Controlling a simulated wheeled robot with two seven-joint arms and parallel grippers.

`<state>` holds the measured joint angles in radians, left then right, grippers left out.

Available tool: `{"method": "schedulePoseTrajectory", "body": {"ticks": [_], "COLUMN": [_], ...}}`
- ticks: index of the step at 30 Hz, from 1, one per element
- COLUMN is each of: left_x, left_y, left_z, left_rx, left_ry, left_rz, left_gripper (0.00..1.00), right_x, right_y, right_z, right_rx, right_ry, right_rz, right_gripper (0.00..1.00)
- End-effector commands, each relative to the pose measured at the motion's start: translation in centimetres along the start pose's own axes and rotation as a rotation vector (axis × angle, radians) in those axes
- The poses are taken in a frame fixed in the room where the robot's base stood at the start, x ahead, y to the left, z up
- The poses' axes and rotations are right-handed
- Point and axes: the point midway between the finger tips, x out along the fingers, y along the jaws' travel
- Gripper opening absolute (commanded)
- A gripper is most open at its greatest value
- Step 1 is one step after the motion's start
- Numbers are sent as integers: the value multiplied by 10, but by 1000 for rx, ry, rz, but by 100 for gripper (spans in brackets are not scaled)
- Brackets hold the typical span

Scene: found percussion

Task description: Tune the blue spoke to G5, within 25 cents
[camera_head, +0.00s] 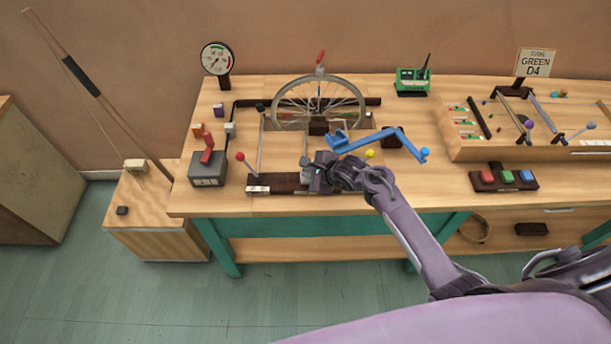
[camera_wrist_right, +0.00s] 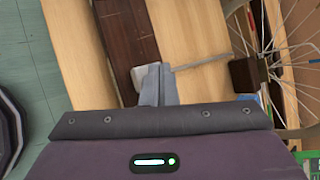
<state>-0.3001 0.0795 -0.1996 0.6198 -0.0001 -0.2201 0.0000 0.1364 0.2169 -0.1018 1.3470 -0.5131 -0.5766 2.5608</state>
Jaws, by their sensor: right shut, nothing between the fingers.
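The spoked wheel (camera_head: 319,84) stands upright at the back of the bench, with a red-tipped piece at its top. I cannot pick out a blue spoke among its thin spokes. A blue cranked bar (camera_head: 375,141) ending in a blue ball (camera_head: 424,152) lies in front and to the right of the wheel. My right gripper (camera_head: 306,172) is over the dark base strip in front of the wheel. In the right wrist view its fingers (camera_wrist_right: 157,86) are shut and empty, close beside a small whitish block (camera_wrist_right: 140,75). My left gripper is not in view.
A round dial gauge (camera_head: 216,58) stands at the back left. A grey box with a red lever (camera_head: 208,158) sits at the left. A "GREEN D4" card (camera_head: 535,62) stands behind a wooden tray (camera_head: 470,154). Red, green and blue buttons (camera_head: 505,177) lie at the right front.

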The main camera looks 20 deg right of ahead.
Motion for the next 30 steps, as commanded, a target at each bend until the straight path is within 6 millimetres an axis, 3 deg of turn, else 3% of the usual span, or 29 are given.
{"method": "schedulePoseTrajectory", "body": {"ticks": [30], "left_x": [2], "left_y": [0], "left_z": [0], "left_rx": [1], "left_ry": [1], "left_rz": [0], "left_gripper": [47], "right_x": [6], "right_y": [5], "right_z": [-5], "right_rx": [0], "right_ry": [0], "right_rz": [1], "right_gripper": [0]}}
